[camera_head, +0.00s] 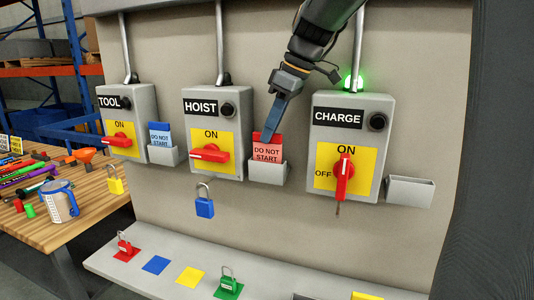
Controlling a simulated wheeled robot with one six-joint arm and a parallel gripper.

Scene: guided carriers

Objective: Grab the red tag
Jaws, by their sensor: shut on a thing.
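The red tag (266,150), printed "DO NOT START", stands upright in a small grey holder (268,175) between the HOIST box and the CHARGE box. My gripper (269,138) reaches down from above with its blue-grey fingers at the tag's upper part. The gripper is shut on the red tag. The tag's lower edge is hidden in the holder. The fingers cover part of the tag's top.
The HOIST box (231,108) is left of the tag and the CHARGE box (376,115) right, with a green lamp above. A blue tag (159,135) sits in another holder. An empty holder (410,190) is at right.

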